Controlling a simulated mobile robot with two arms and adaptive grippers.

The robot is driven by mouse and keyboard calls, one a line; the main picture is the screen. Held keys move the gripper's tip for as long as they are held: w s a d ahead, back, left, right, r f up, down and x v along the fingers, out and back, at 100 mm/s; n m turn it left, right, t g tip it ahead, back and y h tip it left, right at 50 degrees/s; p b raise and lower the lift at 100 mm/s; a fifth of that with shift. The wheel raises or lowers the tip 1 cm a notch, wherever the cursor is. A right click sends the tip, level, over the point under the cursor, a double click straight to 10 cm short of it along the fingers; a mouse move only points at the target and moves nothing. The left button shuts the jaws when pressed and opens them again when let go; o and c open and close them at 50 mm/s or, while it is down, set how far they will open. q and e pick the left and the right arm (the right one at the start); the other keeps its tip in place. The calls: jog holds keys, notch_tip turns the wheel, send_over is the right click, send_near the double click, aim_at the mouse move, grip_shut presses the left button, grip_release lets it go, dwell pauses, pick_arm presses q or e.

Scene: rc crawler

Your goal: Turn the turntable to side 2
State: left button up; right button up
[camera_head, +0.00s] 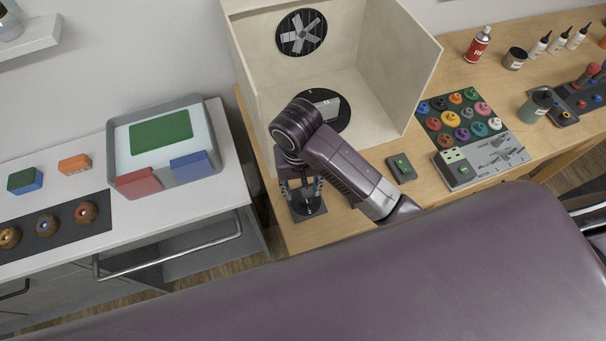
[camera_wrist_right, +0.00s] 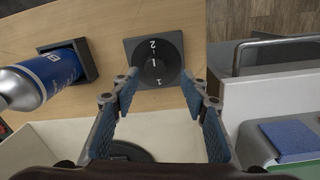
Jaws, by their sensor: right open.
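The turntable (camera_head: 341,123) is a black disc on the floor of the cream booth, with a grey part standing on it; my right arm hides some of it. A dark disc edge, likely the turntable, also shows in the right wrist view (camera_wrist_right: 125,155). A black dial (camera_wrist_right: 155,64) on a square plate, marked 2 and 1, sits on the wooden bench before the booth; a short white mark is at its middle. It also shows in the head view (camera_head: 309,205). My right gripper (camera_wrist_right: 158,88) is open and empty, its fingers spread above the dial. My left gripper is out of view.
The booth (camera_head: 405,75) stands behind. A green-button box (camera_head: 402,167) and paint tray (camera_head: 460,115) lie to the right. A white counter (camera_head: 190,195) is left, across a gap.

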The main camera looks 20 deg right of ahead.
jog(key=shift+w+d+r, duration=0.1)
jog(key=shift+w+r, duration=0.1)
jog(key=shift+r, duration=0.35)
jog(key=shift+s+d+r, duration=0.15)
jog(key=shift+s, duration=0.05)
notch_tip(320, 180, up, 7)
jog(key=shift+s, duration=0.2)
jog(key=shift+a+r, duration=0.15)
jog(key=shift+a, duration=0.05)
